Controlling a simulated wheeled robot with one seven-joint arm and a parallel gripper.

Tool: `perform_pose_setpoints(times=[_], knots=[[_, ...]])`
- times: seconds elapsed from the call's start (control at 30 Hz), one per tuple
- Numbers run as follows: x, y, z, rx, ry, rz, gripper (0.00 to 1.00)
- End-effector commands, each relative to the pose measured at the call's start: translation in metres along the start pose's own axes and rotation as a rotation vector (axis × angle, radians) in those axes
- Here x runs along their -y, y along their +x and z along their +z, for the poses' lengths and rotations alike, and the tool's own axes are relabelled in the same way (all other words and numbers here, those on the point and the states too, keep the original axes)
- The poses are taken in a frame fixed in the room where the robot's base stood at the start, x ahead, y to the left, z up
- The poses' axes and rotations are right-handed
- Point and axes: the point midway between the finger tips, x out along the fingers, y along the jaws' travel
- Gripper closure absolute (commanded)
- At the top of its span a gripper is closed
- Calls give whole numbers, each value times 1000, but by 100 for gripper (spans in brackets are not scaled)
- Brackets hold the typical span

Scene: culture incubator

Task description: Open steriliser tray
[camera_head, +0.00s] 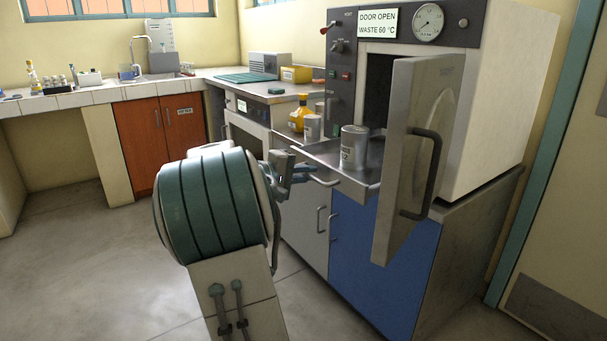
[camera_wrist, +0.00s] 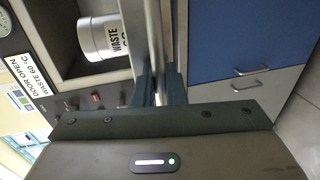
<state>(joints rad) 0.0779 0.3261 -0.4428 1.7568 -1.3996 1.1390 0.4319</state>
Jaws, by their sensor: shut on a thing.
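The steriliser (camera_head: 490,110) stands at the right with its door (camera_head: 408,150) swung open. Its metal tray (camera_head: 318,152) extends out of the chamber in front of the machine. A grey metal can (camera_head: 354,150) stands upright on the tray; in the wrist view the can (camera_wrist: 103,38) reads "WASTE". My gripper (camera_head: 300,175) is at the tray's front left, at the tray handle (camera_head: 325,181). In the wrist view my gripper (camera_wrist: 161,88) is shut on the bar of the tray handle (camera_wrist: 158,45). The fingertips are partly hidden in the head view.
The open door with its dark handle (camera_head: 425,175) juts out to the right of the tray. A blue cabinet (camera_head: 370,255) is below. A yellow bottle (camera_head: 299,113) and another can (camera_head: 312,128) stand left of the tray. The floor at left (camera_head: 80,260) is clear.

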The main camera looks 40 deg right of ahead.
Motion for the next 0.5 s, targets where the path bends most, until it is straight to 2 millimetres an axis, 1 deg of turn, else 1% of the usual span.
perform_pose_setpoints(times=[0.2, 0.23, 0.27, 0.5], knots=[[1, 1, 2, 7, -1, -1, 100], [1, 0, 2, 6, -1, -1, 87], [1, 0, 1, 5, -1, -1, 84], [1, -2, 0, 0, -1, 0, 84]])
